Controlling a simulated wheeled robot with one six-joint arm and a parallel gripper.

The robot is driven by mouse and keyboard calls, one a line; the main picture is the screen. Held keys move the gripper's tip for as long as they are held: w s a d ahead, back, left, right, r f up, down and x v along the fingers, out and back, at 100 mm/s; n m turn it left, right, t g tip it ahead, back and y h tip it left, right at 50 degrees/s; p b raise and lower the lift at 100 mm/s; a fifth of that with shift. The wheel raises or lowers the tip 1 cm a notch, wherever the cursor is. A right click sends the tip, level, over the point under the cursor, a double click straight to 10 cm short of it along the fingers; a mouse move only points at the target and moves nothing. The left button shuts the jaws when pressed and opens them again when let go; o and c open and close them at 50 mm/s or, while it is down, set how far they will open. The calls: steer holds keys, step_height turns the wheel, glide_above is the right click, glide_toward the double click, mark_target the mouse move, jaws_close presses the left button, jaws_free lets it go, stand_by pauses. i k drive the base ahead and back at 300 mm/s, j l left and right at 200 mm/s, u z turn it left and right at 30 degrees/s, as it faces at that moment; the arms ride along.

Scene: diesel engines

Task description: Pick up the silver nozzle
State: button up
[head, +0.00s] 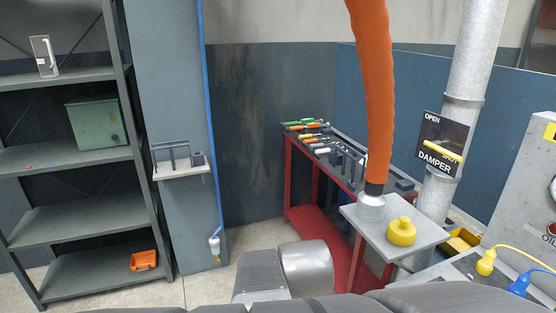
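The silver nozzle (369,209) is at the lower end of a thick orange hose (375,90) that hangs from above. A dark collar joins the two. The nozzle appears to stand upright on a small grey table (363,228), near its back left part. A yellow knobbed object (402,231) sits close to its right on the same table. Grey parts of my own arm or body show along the bottom middle of the head view. I cannot see my gripper's fingers in this view, and nothing is seen touching the nozzle.
A red workbench (302,180) with several tools stands behind the small table. A silver damper pipe (437,196) and a grey cabinet (525,195) with yellow and blue plugs are at the right. Grey shelving (80,213) stands at the left. Some floor (258,238) is clear in the middle.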

mark_target(370, 207)
steer(key=z, duration=0.95)
